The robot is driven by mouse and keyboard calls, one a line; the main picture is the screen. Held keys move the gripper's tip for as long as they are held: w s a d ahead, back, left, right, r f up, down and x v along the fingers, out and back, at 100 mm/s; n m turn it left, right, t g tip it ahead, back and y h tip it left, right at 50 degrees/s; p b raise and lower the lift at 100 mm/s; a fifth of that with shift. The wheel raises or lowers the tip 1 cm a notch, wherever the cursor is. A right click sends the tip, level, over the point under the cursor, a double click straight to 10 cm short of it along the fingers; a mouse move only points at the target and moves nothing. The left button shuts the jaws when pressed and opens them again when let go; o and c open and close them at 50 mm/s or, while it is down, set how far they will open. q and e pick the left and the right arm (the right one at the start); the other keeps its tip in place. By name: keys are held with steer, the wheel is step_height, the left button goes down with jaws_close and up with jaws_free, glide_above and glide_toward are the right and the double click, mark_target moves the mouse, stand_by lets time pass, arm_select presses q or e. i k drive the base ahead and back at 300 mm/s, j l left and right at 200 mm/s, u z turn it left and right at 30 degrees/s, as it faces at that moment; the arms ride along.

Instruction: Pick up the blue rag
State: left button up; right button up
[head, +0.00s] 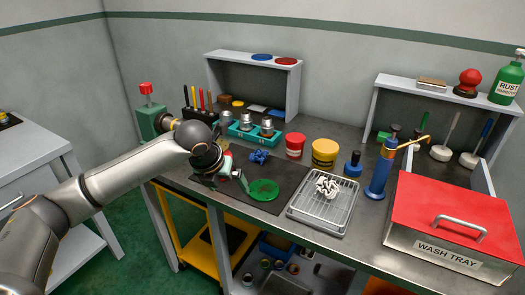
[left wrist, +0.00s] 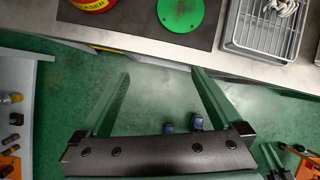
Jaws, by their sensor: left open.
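The blue rag (head: 259,156) is a small crumpled bundle on the dark mat of the workbench in the head view. The left wrist view does not show it. My left gripper (head: 236,178) is at the left part of the mat, left of and nearer than the rag, and apart from it. In the left wrist view its two fingers (left wrist: 160,78) are spread wide with nothing between them but a view down to the green floor. My right gripper is in neither view.
A green disc (head: 264,190) lies on the mat (head: 285,172) close to the rag. A wire rack tray (head: 312,212) with a white rag (head: 327,187) is to the right. A teal socket holder (head: 240,133) and red can (head: 295,145) stand behind. A red-lidded wash tray (head: 450,215) fills the right.

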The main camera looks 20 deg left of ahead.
mark_target(258, 155)
steer(key=i+j, duration=0.15)
steer(key=i, duration=0.7)
